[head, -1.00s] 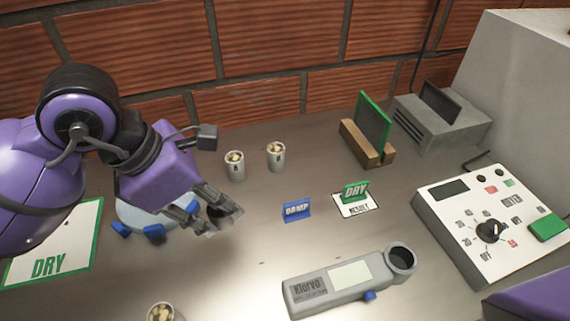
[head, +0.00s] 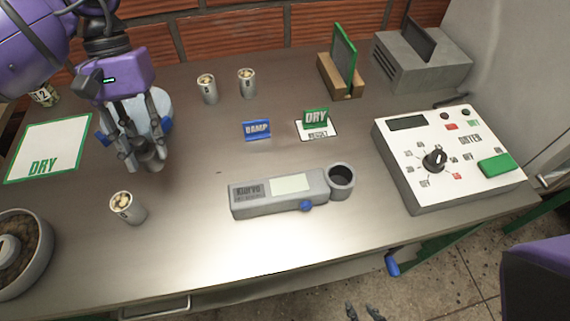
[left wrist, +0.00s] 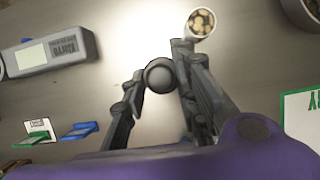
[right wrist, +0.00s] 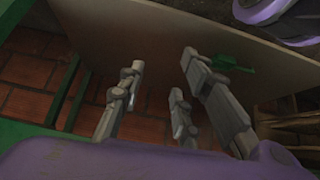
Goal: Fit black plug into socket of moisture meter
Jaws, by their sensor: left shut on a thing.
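My left gripper (head: 148,160) is shut on a dark grey, round-ended piece (left wrist: 160,75), seemingly the black plug. It hangs over the left part of the table, and fingers partly hide it in the head view. The grey moisture meter (head: 280,193), marked Klorvo, lies mid-table to the right of the gripper. The open round socket (head: 341,178) is at its right end and looks empty. The meter's body also shows in the left wrist view (left wrist: 50,55). My right gripper (right wrist: 160,85) is open and empty, low beyond the table's front edge; its fingertips show at the head view's bottom.
A bean cup (head: 127,208) stands close to the left gripper; two more stand behind. A blue-footed round object (head: 150,108) is partly hidden behind the gripper. DAMP (head: 257,131) and DRY (head: 315,120) signs stand behind the meter. A dial box (head: 440,150) is at right.

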